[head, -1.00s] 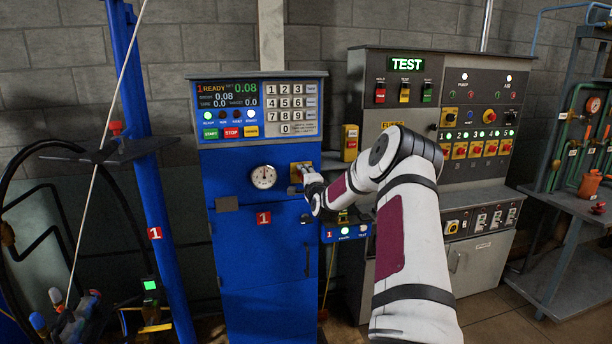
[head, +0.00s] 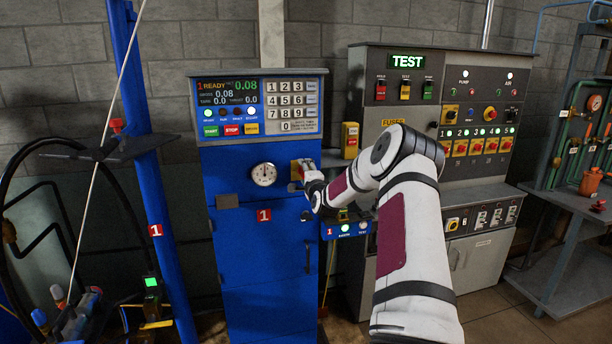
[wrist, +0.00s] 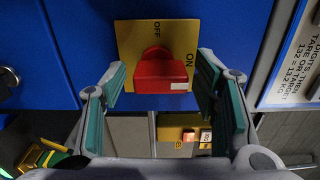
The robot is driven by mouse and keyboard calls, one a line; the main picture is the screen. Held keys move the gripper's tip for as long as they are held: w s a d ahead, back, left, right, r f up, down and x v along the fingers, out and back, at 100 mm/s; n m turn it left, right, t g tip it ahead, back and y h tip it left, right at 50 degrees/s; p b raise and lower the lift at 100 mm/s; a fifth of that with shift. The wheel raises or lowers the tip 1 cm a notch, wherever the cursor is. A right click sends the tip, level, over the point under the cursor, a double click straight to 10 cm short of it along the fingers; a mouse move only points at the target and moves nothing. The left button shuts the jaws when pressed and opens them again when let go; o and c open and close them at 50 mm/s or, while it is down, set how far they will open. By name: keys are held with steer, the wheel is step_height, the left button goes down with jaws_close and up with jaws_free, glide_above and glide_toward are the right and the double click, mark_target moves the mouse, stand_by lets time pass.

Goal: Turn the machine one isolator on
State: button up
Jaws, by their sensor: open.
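The machine one isolator is a red knob (wrist: 160,72) on a yellow plate (wrist: 125,40) on the blue cabinet. In the wrist view, OFF is printed at the plate's top and ON at its right. The knob's bar lies crosswise, with a white mark at its right end, on the ON side. My gripper (wrist: 160,95) is open, with one teal-padded finger on each side of the knob and visible gaps between. In the head view, my gripper (head: 306,172) is at the plate (head: 295,171), and its fingers and wrist hide the knob.
The blue cabinet (head: 235,260) bears a keypad and display (head: 258,105), a gauge (head: 264,174) and a red 1 label. A grey TEST panel (head: 405,62) stands to the right of it. A blue post (head: 150,170) and hoses are at the left.

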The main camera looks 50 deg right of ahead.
steer(key=v, duration=1.2)
stand_by(0.4)
steer(key=w+a+r+n+g+y, duration=0.1)
steer(key=a+r+n+y, duration=0.3)
steer(key=a, duration=0.6)
steer(key=w+a+r+n+g+y, duration=0.1)
steer(key=w+a+r+n+g, duration=0.1)
steer(key=a+n, duration=0.55)
steer(key=s+a+r+n+g+y, duration=0.1)
steer(key=s+a+r+n, duration=0.15)
steer(key=s+a, duration=0.4)
steer(key=s+a+r+n+g+y, duration=0.1)
steer(key=s+a+r+n+g, duration=0.15)
steer(key=a, duration=0.75)
steer(key=s+a+n+g+y, duration=0.1)
steer(key=s+a+n, duration=0.3)
steer(key=s, duration=0.8)
steer(key=s+a+n+g+y, duration=0.1)
steer(key=s+a+n, duration=0.3)
steer(key=s+a, duration=0.4)
steer(key=s+g, duration=0.1)
steer(key=s, duration=0.4)
steer(key=shift+s+a+f+y, duration=0.25)
steer(key=shift+a+y, duration=0.05)
steer(key=shift+a, duration=0.1)
